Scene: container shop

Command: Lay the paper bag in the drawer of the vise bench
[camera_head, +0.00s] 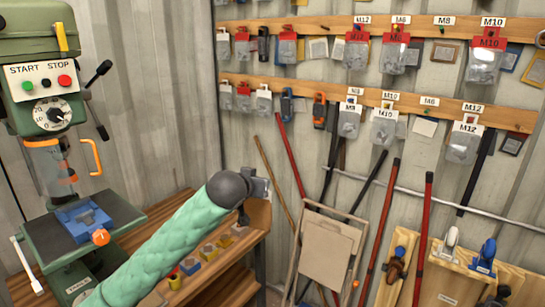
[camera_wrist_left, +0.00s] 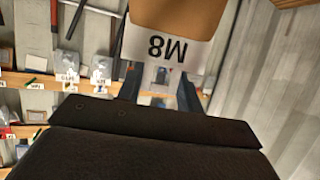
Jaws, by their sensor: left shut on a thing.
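My left gripper (camera_head: 260,189) is at the end of the green-sleeved arm in the head view, above the right end of a wooden shelf unit. In the left wrist view its dark fingers (camera_wrist_left: 160,92) are closed on the paper bag (camera_wrist_left: 178,18), a brown bag with a white band printed "M8", seen upside down. The bag extends beyond the fingertips. The vise bench's drawer is not identifiable in either view. My right gripper is not in view.
A green drill press (camera_head: 45,110) with a blue vise (camera_head: 85,218) stands at the left. The wooden shelf unit (camera_head: 258,218) holds small boxes. A folded beige chair (camera_head: 326,252) and long-handled tools lean on the wall. Wooden rails (camera_head: 400,100) carry hanging bags.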

